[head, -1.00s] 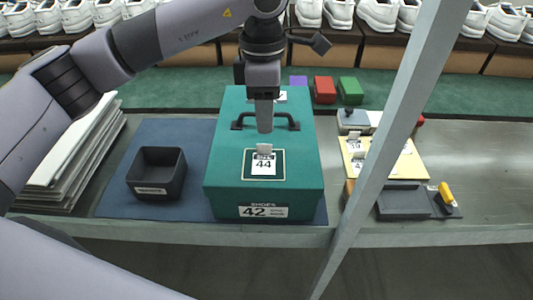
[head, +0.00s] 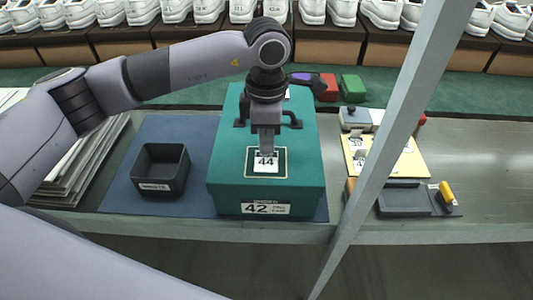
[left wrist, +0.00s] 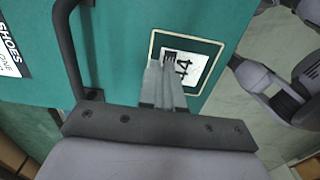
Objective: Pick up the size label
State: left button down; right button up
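The size label (head: 266,162), a white card printed 44, lies in a pale-edged dark square on the lid of the green shoe box (head: 222,150). The left wrist view also shows the label (left wrist: 184,70) and the box lid (left wrist: 130,30). My left gripper (head: 267,151) points down at the label's far edge, where a small tab stood in the earlier view. Its fingertips (left wrist: 165,68) are close together and cover part of the label. Whether they are closed on the tab is hidden. My right gripper is not in view.
The box has a black handle (head: 294,120) just behind the gripper and a 42 label (head: 265,208) on its front. A dark open bin (head: 161,171) stands left on the blue mat (head: 122,190). A yellow board (head: 408,160) with labels lies right, behind a slanted grey post (head: 393,130).

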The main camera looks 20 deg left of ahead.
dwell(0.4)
pick_arm(q)
notch_tip(320, 180, up, 20)
dwell(0.6)
